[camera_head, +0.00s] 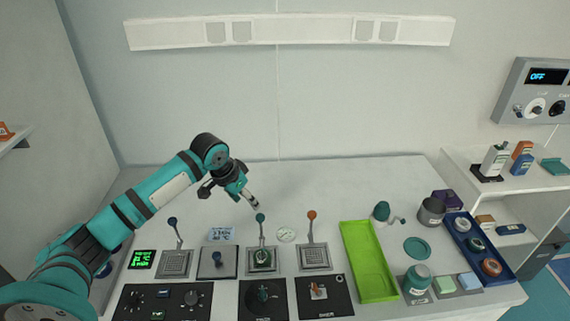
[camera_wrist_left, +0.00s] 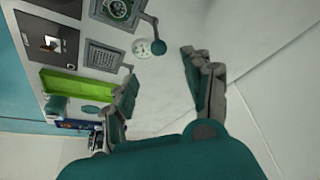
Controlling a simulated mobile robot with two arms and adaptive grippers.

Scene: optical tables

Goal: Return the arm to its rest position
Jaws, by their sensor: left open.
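My left arm (camera_head: 150,205) comes in from the left in the head view and reaches over the table. Its teal and black gripper (camera_head: 249,201) is above the table, just behind the lever with the teal knob (camera_head: 260,217). In the left wrist view the two fingers of the gripper (camera_wrist_left: 162,95) stand apart with nothing between them. My right gripper is in neither view.
Levers with a blue knob (camera_head: 172,221) and an orange knob (camera_head: 311,215) flank the teal one. A green tray (camera_head: 368,262), a grey cup (camera_head: 431,211) and a blue tray (camera_head: 493,283) stand to the right. The table's back middle is clear.

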